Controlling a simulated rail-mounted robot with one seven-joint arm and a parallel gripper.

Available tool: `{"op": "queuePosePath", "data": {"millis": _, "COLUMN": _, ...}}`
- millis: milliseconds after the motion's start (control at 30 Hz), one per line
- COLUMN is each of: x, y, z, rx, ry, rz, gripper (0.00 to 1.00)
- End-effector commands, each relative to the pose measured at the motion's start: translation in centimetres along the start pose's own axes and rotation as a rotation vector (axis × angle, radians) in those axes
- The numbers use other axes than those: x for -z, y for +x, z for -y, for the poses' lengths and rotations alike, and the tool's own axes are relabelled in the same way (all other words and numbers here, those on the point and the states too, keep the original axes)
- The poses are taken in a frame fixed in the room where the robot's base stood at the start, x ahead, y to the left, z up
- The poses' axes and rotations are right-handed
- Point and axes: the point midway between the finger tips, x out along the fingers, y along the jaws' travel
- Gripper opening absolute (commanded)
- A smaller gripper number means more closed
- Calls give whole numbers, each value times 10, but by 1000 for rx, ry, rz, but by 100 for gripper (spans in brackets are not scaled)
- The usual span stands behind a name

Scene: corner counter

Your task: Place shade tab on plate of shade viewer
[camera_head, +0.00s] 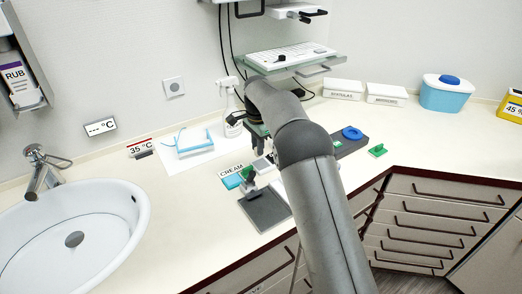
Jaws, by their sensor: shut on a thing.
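My gripper (264,148) is over the counter behind my grey arm, pointing down, with only part of its dark fingers showing. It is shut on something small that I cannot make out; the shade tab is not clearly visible. Below it stands a small device with a white body, a dark green part (248,174) and a dark grey flat plate (265,211) in front. This may be the shade viewer, but I cannot tell for sure. The gripper is above and behind the plate, apart from it.
A dark mat (350,147) with a blue ring (352,133) and a green piece (377,150) are right of my arm. A sink (110,200) is left. A spray bottle (232,122) stands behind.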

Motion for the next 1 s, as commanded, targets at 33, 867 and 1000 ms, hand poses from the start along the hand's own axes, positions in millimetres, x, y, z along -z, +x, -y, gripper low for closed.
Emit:
{"op": "queuePosePath", "data": {"millis": 33, "x": 5, "y": 5, "z": 2, "rx": -1, "ry": 2, "rz": 1, "gripper": 0}}
{"op": "queuePosePath", "data": {"millis": 867, "x": 17, "y": 57, "z": 9, "rx": 1, "ry": 0, "rz": 0, "gripper": 0}}
{"op": "queuePosePath", "data": {"millis": 1000, "x": 17, "y": 57, "z": 9, "rx": 1, "ry": 0, "rz": 0, "gripper": 41}}
